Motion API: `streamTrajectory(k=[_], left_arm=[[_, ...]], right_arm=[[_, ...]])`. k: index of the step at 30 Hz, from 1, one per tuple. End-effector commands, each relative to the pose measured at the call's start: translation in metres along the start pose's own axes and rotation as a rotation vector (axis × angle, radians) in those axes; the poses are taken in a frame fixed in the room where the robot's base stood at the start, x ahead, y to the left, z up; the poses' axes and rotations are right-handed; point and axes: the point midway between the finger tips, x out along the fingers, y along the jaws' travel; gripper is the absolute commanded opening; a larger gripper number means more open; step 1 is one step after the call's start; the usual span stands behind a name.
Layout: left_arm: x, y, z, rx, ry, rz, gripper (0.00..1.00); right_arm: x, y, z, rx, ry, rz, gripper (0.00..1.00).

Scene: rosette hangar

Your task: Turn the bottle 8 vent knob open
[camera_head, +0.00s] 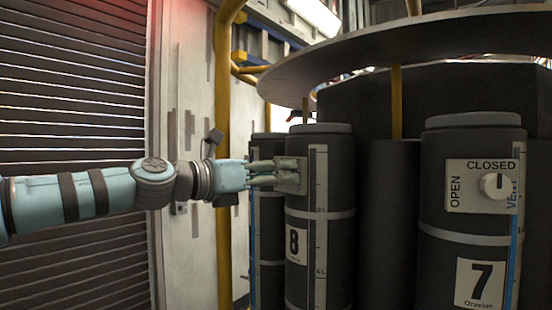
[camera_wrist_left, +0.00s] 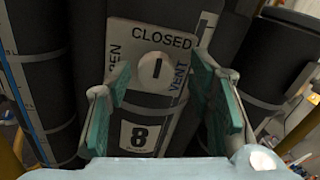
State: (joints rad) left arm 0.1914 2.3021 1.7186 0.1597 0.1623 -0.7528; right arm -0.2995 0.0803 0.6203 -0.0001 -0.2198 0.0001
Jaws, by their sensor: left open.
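Bottle 8 (camera_head: 320,250) is a dark cylinder with a grey band and an "8" label, in the middle of the head view. In the left wrist view its vent plate (camera_wrist_left: 125,35) reads CLOSED at the top, with OPEN partly hidden at the left. The round white vent knob (camera_wrist_left: 157,70) has a dark mark pointing at CLOSED. My left gripper (camera_head: 290,177) reaches the plate from the left and hides the knob in the head view. In the left wrist view its open fingers (camera_wrist_left: 160,100) stand on either side of the knob, with visible gaps. My right gripper is not in view.
Bottle 7 (camera_head: 465,265) stands at the right with its own white knob (camera_head: 495,186) and OPEN/CLOSED plate. A yellow post (camera_head: 224,240) rises behind my left wrist. A round metal ring (camera_head: 400,45) overhangs the bottles. A slatted shutter (camera_head: 70,80) fills the left.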

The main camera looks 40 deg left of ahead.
Motion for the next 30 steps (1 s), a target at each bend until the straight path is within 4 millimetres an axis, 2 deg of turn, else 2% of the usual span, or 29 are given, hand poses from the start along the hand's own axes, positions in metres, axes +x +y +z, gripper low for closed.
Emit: streamTrajectory(k=[11,20,30], left_arm=[[0.0048,0.0019,-0.0019,0.0,0.001,0.006,0.48],[0.0046,0.0019,-0.0017,0.001,0.001,0.006,0.0],[0.0045,0.0017,-0.0011,-0.039,0.0,0.006,0.0]], right_arm=[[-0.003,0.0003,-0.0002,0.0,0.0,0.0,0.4],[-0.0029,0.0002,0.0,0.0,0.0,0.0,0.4],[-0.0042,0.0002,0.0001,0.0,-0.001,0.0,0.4]])
